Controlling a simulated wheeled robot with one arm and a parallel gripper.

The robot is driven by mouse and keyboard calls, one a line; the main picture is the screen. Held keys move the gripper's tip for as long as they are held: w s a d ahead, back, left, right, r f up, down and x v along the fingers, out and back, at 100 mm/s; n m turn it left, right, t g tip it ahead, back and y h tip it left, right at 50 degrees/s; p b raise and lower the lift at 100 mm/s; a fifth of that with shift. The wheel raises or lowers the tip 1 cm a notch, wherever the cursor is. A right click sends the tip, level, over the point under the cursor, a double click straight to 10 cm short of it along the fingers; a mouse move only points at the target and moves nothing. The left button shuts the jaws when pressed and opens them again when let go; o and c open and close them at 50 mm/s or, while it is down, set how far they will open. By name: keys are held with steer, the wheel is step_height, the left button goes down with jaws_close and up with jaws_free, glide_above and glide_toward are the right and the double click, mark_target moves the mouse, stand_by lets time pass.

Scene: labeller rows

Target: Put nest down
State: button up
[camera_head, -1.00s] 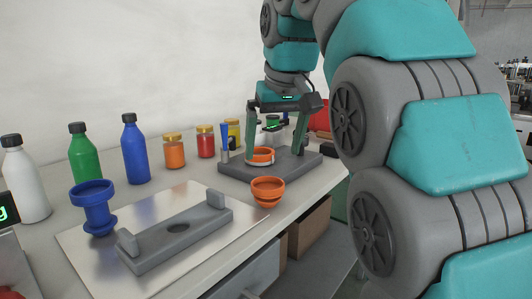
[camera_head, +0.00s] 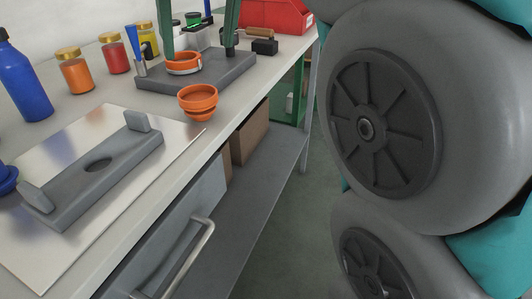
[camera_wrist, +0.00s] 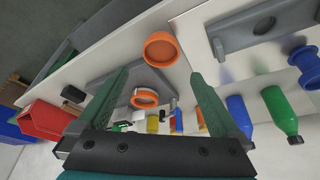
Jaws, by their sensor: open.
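An orange ring-shaped nest (camera_head: 184,66) with a pale lower rim sits on a dark grey base (camera_head: 225,75). It also shows in the wrist view (camera_wrist: 145,98). My gripper (camera_head: 200,52) is open above that base, with green fingers spread wide, one finger by the ring and the other to its right. In the wrist view my gripper (camera_wrist: 160,76) has nothing clasped between its fingers. A second orange cup-shaped nest (camera_head: 198,101) stands on the bench in front of the base, and in the wrist view (camera_wrist: 161,50). A blue flanged nest (camera_wrist: 306,62) stands further along.
A grey fixture with a round hole (camera_head: 62,190) lies on a metal plate (camera_head: 128,212). Jars (camera_head: 114,57) and a blue bottle (camera_head: 24,82) stand along the wall. A red bin (camera_head: 276,15) and a small black block (camera_head: 265,47) are beyond the base. The bench front edge is close.

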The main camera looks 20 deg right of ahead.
steer(key=s+d+f+m+g, duration=0.1)
steer(key=s+d+f, duration=0.2)
steer(key=f, duration=0.5)
steer(key=s+d+f+m+g, duration=0.1)
steer(key=s+d+f+g, duration=0.2)
steer(key=f, duration=0.6)
steer(key=s+d+f+g, duration=0.1)
steer(key=s+d+f, duration=0.1)
steer(key=s+f, duration=0.6)
steer(key=s+d+f+m+g+h, duration=0.1)
steer(key=s+d+f, duration=0.2)
steer(key=s+f, duration=0.6)
step_height(320, 180, down, 2)
steer(key=shift+f, duration=0.25)
steer(key=shift+d, duration=0.1)
